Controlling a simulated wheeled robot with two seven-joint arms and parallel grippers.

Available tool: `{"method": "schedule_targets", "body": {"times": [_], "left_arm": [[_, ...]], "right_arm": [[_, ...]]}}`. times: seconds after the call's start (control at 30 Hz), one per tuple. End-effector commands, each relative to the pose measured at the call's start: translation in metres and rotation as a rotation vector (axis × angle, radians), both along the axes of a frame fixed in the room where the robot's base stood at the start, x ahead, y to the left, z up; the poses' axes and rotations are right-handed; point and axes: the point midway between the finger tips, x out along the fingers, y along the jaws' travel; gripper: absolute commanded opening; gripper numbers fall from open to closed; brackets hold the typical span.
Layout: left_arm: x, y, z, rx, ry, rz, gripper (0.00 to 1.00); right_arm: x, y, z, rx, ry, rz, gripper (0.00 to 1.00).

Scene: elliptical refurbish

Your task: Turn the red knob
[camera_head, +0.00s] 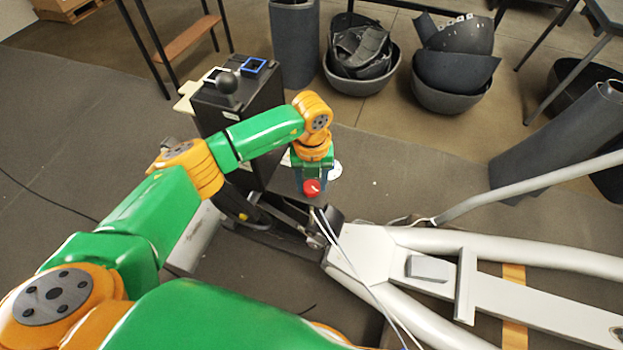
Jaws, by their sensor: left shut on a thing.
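The red knob (312,187) is a small round knob near the middle of the head view, at the near end of the elliptical machine's frame (360,245). My left arm comes in from the left and bends down over it. My left gripper (311,180) is at the knob, with its fingers shut on it. The gripper body hides part of the knob and what lies behind it. My right gripper does not show.
A black box-like housing (215,112) with a ball-topped lever stands behind my left arm. Pale frame tubes (540,195) run to the right. Bowls of black parts (362,80) stand at the back. Thin cables (350,265) cross near the knob.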

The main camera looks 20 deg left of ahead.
Motion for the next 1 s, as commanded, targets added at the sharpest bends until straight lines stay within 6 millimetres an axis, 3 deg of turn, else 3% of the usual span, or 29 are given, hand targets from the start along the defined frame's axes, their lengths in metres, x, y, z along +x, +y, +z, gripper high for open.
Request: {"method": "schedule_targets", "body": {"times": [0.4,0.93,0.97,1.0], "left_arm": [[0.0023,0.0005,0.0024,0.0,-0.008,0.162,0.0],[0.0028,0.0006,0.0023,-0.001,-0.01,0.182,0.0],[0.0028,0.0006,0.0023,-0.001,-0.01,0.181,0.57],[0.0026,0.0007,0.0022,0.0,-0.009,0.181,0.67]], "right_arm": [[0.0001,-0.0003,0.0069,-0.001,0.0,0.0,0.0],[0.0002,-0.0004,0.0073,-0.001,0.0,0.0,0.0],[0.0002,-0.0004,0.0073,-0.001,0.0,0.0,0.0],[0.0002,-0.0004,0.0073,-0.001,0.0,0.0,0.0]]}}
